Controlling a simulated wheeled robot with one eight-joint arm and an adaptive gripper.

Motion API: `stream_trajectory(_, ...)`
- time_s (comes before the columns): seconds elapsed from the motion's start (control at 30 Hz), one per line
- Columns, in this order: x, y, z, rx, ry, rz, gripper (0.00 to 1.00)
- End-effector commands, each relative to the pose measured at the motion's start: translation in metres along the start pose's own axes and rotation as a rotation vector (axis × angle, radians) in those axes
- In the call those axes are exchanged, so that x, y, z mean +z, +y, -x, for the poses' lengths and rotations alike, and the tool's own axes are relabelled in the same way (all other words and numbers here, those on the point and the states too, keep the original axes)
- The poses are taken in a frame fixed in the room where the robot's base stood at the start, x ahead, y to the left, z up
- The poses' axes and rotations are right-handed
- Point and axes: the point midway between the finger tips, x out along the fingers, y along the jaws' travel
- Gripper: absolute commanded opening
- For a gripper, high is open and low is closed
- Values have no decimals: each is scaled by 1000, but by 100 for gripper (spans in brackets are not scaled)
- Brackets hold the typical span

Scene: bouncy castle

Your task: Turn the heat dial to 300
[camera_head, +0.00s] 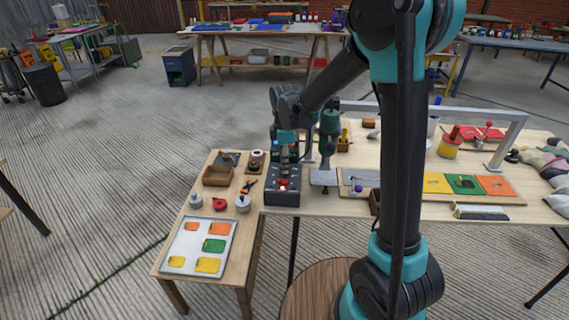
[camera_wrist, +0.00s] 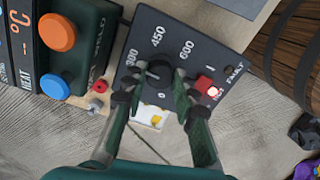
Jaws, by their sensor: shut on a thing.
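The heat dial (camera_wrist: 159,72) is a round black knob on a dark control box (camera_wrist: 213,64). White marks 0, 300, 450 and 600 are printed around it. My gripper (camera_wrist: 158,77) has a fingertip on each side of the knob and is shut on it. The fingers hide part of the dial's edge, and I cannot tell surely which mark its pointer faces. In the head view the control box (camera_head: 282,198) stands on the wooden table, with my gripper (camera_head: 286,166) directly above it.
A red lit switch (camera_wrist: 205,87) sits right of the dial. A second unit with an orange knob (camera_wrist: 58,32) and a blue knob (camera_wrist: 54,86) stands left. A tray of coloured pieces (camera_head: 182,252), small pots and a wooden box (camera_head: 217,176) occupy the left table.

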Motion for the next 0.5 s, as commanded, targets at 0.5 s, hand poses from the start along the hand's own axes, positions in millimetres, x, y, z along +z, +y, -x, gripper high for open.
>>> stream_trajectory(0.5, 0, 0, 0, 1, 1, 55, 0)
